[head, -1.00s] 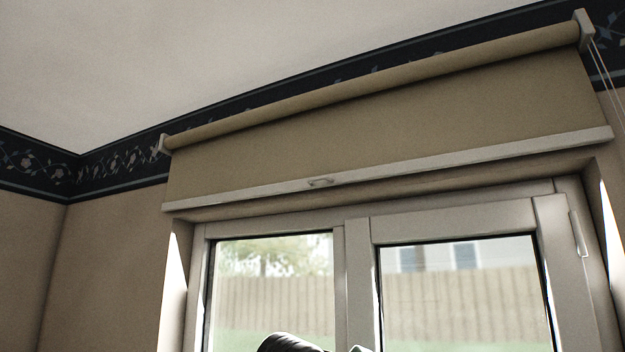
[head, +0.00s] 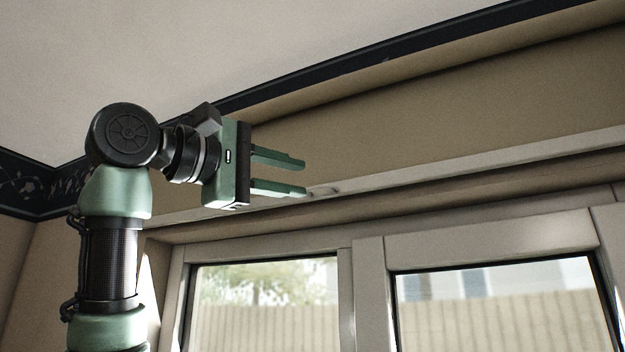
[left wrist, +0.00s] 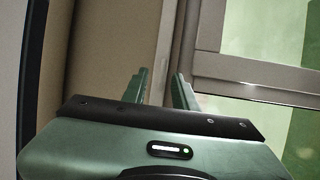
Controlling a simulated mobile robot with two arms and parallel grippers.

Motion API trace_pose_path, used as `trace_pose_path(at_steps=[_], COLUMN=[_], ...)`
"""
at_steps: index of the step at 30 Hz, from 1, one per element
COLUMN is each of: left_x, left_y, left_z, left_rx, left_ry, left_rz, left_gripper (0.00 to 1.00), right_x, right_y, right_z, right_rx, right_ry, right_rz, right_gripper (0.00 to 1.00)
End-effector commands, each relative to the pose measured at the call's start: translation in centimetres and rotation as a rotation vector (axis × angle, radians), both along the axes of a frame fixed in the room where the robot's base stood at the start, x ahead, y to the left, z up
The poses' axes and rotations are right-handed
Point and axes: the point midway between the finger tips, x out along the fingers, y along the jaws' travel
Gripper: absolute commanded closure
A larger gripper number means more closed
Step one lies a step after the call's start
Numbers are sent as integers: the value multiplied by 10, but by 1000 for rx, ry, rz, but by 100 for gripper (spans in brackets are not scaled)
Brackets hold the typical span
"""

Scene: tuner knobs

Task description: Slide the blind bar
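The blind bar (head: 480,163) is a pale strip along the lower edge of the tan roller blind (head: 450,110). It runs across the top of the window in the head view. A small handle (head: 325,190) sits on the bar. My left gripper (head: 304,178) is open, with two green fingers spread one above the other. Its lower fingertip appears right beside the handle's left end; I cannot tell whether they touch. In the left wrist view the open fingers (left wrist: 160,82) point toward the blind and window, with nothing clearly held between them. My right gripper is not in view.
The window frame (head: 372,290) and its panes are below the blind. The dark patterned wall border (head: 400,55) and the ceiling (head: 130,50) are above. The wall recess lies just under the bar.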

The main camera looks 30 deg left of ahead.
Motion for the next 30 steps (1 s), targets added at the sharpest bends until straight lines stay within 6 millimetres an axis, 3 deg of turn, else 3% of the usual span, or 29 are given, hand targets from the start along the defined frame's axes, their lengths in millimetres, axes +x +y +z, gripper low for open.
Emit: trace_pose_path(at_steps=[3, 7, 15, 20, 23, 30], left_x=[21, 37, 48, 48, 48, 49], left_y=[-6, -12, -16, -16, -16, -15], left_z=[6, 7, 6, 5, 5, 5], left_rx=[0, -1, 0, 0, 0, -1], left_ry=[4, 3, 0, 0, 1, 2], left_rz=[2, 2, 2, 2, 2, 3], left_gripper=[72, 72, 72, 72, 100, 100], right_x=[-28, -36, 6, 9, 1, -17], right_y=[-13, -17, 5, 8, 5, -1], right_z=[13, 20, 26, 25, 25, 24], right_rx=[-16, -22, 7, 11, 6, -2], right_ry=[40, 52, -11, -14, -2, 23], right_rz=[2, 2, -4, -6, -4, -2], right_gripper=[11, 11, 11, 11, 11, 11])
